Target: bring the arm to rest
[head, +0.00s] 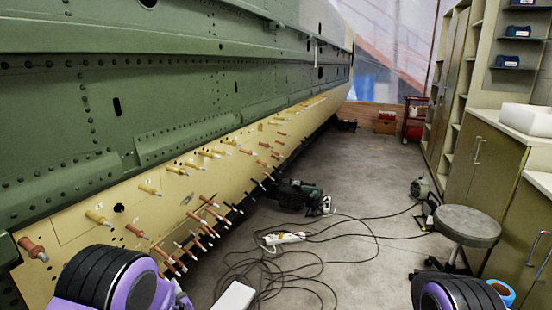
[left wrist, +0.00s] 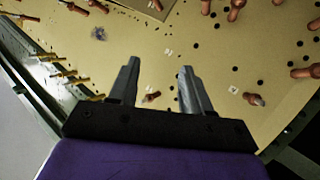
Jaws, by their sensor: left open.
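My left gripper (left wrist: 155,90) shows in the left wrist view. Its two grey fingers are apart with nothing held between them. They point at a cream skin panel (left wrist: 140,50) with dark holes, small white labels and several copper-coloured pins (left wrist: 252,98). One pin shows between the fingers; I cannot tell how far off it is. In the head view the cream panel (head: 75,230) runs along the lower edge of the green fuselage (head: 60,110). Purple and black parts of my arms show at the bottom left and bottom right, but neither gripper shows there.
Loose black cables (head: 340,240) and a white power strip (head: 283,238) lie on the floor. A round stool (head: 467,225) stands at right before cabinets (head: 480,150). A red trolley (head: 414,118) stands far back. The mid-aisle floor is partly clear.

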